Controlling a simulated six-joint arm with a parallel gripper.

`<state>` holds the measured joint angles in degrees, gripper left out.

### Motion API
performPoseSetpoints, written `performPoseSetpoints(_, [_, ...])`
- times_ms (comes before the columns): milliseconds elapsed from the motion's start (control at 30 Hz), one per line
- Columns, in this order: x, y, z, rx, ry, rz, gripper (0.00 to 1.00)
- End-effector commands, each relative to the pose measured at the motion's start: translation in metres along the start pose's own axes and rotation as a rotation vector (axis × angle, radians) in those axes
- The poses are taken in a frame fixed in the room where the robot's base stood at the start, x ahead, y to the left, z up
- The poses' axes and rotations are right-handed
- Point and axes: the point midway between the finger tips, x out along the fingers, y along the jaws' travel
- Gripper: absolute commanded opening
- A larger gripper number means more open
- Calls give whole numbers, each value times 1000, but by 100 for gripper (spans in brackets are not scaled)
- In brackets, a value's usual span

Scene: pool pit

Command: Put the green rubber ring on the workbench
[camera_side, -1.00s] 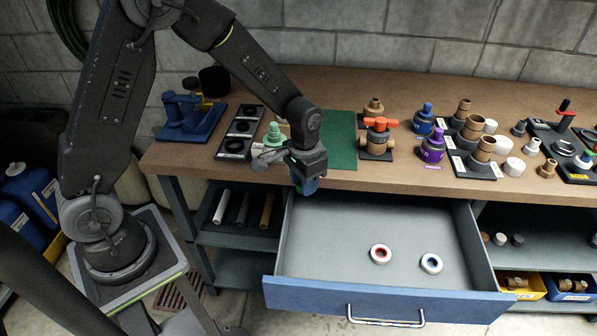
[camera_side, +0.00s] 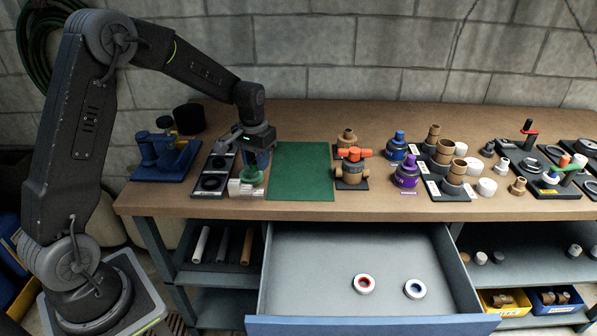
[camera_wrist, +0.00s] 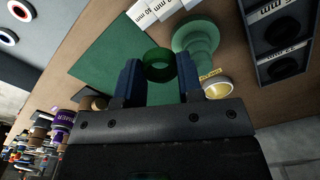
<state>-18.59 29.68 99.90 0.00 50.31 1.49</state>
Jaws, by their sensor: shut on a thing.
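My gripper (camera_side: 256,168) is over the left part of the workbench (camera_side: 300,115). In the wrist view my gripper (camera_wrist: 157,80) is shut on the green rubber ring (camera_wrist: 159,66), a dark green band between its two blue fingers. In the side view the fingers and nearby things hide the ring, so I cannot tell if it touches the bench top. A paler green stepped fitting (camera_wrist: 197,45) stands close beside the right finger in the wrist view. A green mat (camera_side: 301,172) lies just right of my gripper in the side view.
White labelled blocks (camera_side: 245,188) sit at the bench's front edge near my gripper. A black tray (camera_side: 213,177) and blue vise (camera_side: 166,157) stand left. A valve (camera_side: 352,167) stands right of the mat. The open drawer (camera_side: 340,255) holds red-centred and blue-centred white rolls.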

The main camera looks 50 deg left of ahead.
Motion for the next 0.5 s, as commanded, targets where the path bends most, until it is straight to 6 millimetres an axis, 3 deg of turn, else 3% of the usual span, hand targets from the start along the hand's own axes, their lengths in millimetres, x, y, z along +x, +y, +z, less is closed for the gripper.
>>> performPoseSetpoints(100, [-20, -28, -19, -88, 2, 0, 9])
performPoseSetpoints(267, [-36, -50, -30, -158, -1, 0, 9])
performPoseSetpoints(367, [-36, -48, -35, -172, -3, 0, 9])
performPoseSetpoints(500, [-21, -25, -44, -169, -6, 0, 9])
